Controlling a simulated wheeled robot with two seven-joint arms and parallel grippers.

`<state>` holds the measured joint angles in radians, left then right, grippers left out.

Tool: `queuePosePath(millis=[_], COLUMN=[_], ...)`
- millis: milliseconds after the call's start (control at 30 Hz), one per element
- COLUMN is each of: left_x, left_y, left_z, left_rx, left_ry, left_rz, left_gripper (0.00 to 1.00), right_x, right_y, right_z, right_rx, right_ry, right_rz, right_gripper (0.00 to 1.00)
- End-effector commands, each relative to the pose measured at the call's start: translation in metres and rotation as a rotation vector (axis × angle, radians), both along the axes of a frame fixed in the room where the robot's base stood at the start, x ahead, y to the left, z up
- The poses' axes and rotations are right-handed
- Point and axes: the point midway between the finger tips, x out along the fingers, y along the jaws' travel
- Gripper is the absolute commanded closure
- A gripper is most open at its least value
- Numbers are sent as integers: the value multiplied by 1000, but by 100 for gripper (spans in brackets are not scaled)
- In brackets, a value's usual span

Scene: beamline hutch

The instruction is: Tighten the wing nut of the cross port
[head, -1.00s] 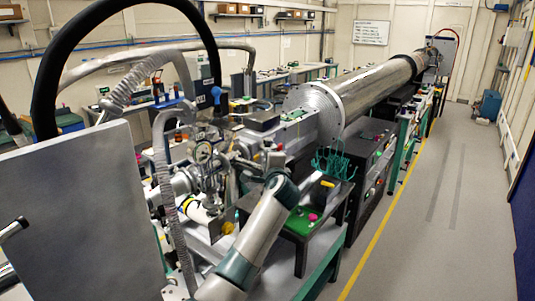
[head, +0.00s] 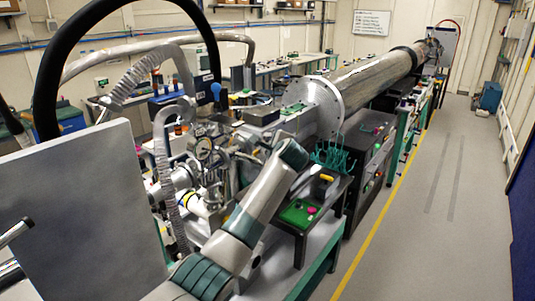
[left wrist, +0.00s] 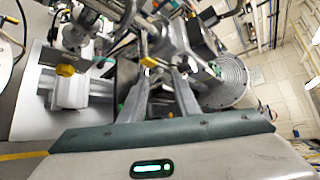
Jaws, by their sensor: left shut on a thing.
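My left gripper (left wrist: 158,70) shows in the left wrist view, its two fingers closed in on a small yellow part that looks like the wing nut (left wrist: 150,61) of the cross port. The fingertips partly cover it, so its exact seating cannot be told. In the head view my left arm rises from the bottom toward the metal cross fittings (head: 205,165), and its fingertips cannot be made out there. My right gripper is not in view.
A large round flange (head: 318,104) and long steel tube (head: 370,75) run to the back. A small table with a green mat (head: 299,213) stands right of my arm. A grey panel (head: 80,210) and black hose (head: 50,75) fill the left. The right floor is clear.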

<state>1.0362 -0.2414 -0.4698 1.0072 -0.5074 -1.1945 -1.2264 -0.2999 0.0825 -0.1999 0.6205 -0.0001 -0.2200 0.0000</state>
Motion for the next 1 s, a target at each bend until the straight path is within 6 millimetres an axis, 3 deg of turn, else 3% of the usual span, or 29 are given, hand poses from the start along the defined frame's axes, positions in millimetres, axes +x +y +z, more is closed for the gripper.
queuePosePath(millis=[167,200,267,300,733,1000], left_x=[0,0,0,0,-2,-20], left_y=[0,0,0,0,-1,-6], left_z=[-1,-1,-1,-1,0,7], left_rx=[0,0,0,-1,-1,-2], left_ry=[0,0,0,0,-2,-4], left_rz=[0,0,0,0,0,-1], left_gripper=[93,68,54,52,52,52], right_x=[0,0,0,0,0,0], right_y=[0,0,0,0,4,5], right_z=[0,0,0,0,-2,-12], right_rx=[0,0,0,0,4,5], right_ry=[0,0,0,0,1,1], right_rz=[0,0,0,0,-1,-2], right_gripper=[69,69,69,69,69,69])
